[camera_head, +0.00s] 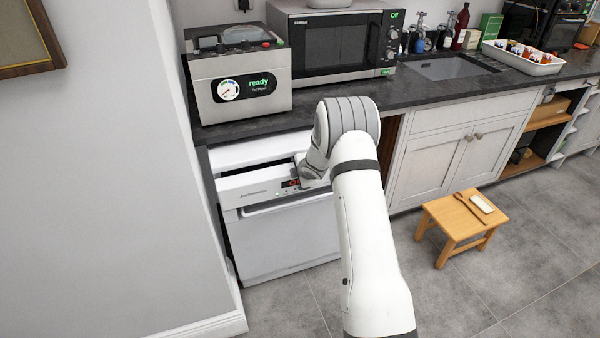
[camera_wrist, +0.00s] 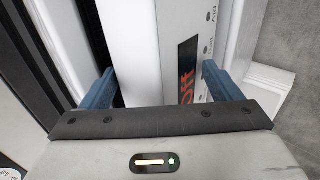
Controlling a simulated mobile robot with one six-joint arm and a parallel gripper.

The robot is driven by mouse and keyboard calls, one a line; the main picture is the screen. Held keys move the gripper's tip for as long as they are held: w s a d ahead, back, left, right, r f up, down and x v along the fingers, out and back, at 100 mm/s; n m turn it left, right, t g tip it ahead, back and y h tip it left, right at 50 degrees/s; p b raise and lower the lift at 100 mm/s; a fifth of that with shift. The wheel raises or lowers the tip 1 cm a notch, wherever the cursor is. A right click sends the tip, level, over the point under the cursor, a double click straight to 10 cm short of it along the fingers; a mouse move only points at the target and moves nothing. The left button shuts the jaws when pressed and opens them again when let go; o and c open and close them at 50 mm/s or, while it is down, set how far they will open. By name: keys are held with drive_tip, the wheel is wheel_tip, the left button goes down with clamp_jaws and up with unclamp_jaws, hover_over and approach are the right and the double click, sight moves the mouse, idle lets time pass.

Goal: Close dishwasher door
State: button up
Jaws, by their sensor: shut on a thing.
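The white dishwasher door (camera_head: 285,240) is under the counter in the head view. It stands nearly upright, its top leaning out a little from the opening, with a gap above it. Its control panel (camera_head: 252,193) carries a small red display. In the wrist view the door's upper edge (camera_wrist: 135,45) and the red "Off" display (camera_wrist: 187,75) lie between my two blue fingers. My gripper (camera_wrist: 160,82) is shut on the door, one finger on each side of it. In the head view my arm hides the fingers and the door's right upper part.
The dark counter (camera_head: 300,116) overhangs the door and carries a metal appliance (camera_head: 238,85) and a microwave (camera_head: 335,45). A wooden stool (camera_head: 460,220) stands on the floor to the right, and a grey wall (camera_head: 90,180) is close on the left. The floor before the door is free.

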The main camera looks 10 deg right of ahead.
drive_tip(key=shift+s+d+f, duration=0.2)
drive_tip(key=shift+d, duration=0.2)
drive_tip(key=shift+d+r, duration=0.1)
drive_tip(key=shift+s+r, duration=0.15)
drive_tip(key=shift+r, duration=0.05)
drive_tip(key=v, duration=0.7)
drive_tip(key=shift+a+b, duration=0.25)
drive_tip(key=shift+b, duration=0.05)
drive_tip(key=shift+r, duration=0.15)
